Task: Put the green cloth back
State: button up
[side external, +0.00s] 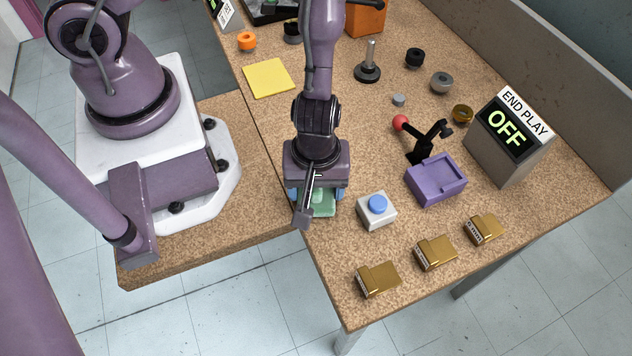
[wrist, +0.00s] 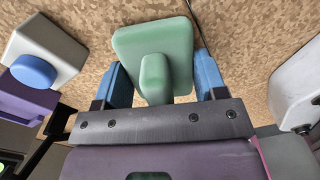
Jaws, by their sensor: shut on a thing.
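The green thing (side external: 324,208) looks like a rounded block with a raised grip on top, not a loose cloth. It fills the middle of the wrist view (wrist: 180,50). My gripper (wrist: 160,80) is shut on it, with a blue finger on each side. In the side external view my gripper (side external: 318,196) points down near the table's left edge and hides most of the green block. I cannot tell whether the block touches the table. A flat yellow square (side external: 268,78) lies farther back on the table.
A white box with a blue button (side external: 376,210) is close on the right. Beyond it are a purple tray (side external: 436,182), a red-knobbed lever (side external: 425,138) and the END PLAY sign box (side external: 508,135). Brass blocks (side external: 435,252) line the front. Bare table (side external: 285,120) lies behind my gripper.

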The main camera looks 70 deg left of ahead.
jog(key=shift+f, duration=0.15)
jog(key=o, duration=1.1)
jog(key=shift+c, duration=0.2)
notch_tip(320, 180, up, 12)
jog(key=shift+r, duration=0.15)
jog(key=shift+w, duration=0.1)
